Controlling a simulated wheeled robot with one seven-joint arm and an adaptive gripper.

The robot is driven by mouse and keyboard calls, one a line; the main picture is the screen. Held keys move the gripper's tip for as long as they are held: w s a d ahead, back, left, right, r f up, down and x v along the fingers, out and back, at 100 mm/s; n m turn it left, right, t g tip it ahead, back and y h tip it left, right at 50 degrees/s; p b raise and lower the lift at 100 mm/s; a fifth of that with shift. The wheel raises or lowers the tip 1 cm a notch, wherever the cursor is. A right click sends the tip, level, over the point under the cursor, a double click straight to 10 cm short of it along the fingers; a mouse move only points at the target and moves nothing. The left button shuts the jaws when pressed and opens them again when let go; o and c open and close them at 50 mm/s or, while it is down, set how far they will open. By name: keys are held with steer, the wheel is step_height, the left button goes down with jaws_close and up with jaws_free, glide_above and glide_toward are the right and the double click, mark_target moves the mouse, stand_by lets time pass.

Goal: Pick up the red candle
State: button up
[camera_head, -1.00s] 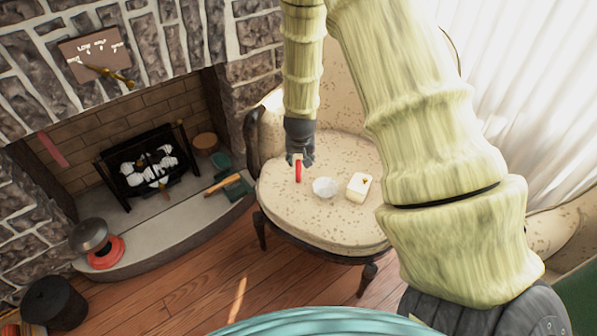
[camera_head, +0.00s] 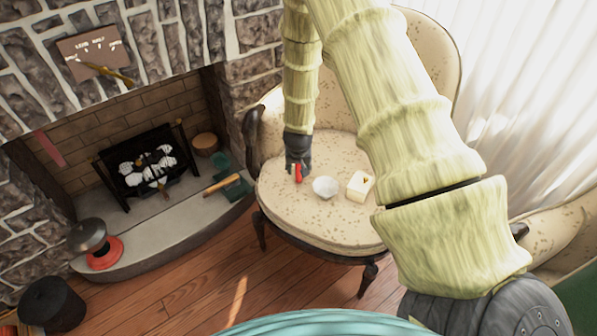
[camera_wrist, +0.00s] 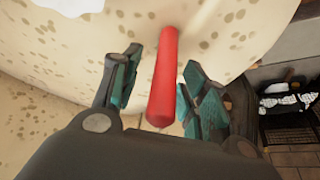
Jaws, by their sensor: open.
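The red candle (camera_head: 299,173) stands on the seat of the cream armchair (camera_head: 300,218), near its left side. My gripper (camera_head: 297,166) is right above and around the candle's upper part in the head view, hiding some of it. In the wrist view the candle (camera_wrist: 163,80) lies between the two open teal-padded fingers (camera_wrist: 158,85). A gap shows on the left finger's side, and the right finger is closer to the candle. I cannot tell whether either finger touches it.
A white crystal-like bowl (camera_head: 325,187) and a cream block (camera_head: 360,185) sit right of the candle on the seat. The chair's dark wooden arm (camera_head: 252,140) rises at the left. A stone fireplace with a log grate (camera_head: 148,168) stands further left.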

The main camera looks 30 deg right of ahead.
jaws_close()
steer(key=shift+r, duration=0.15)
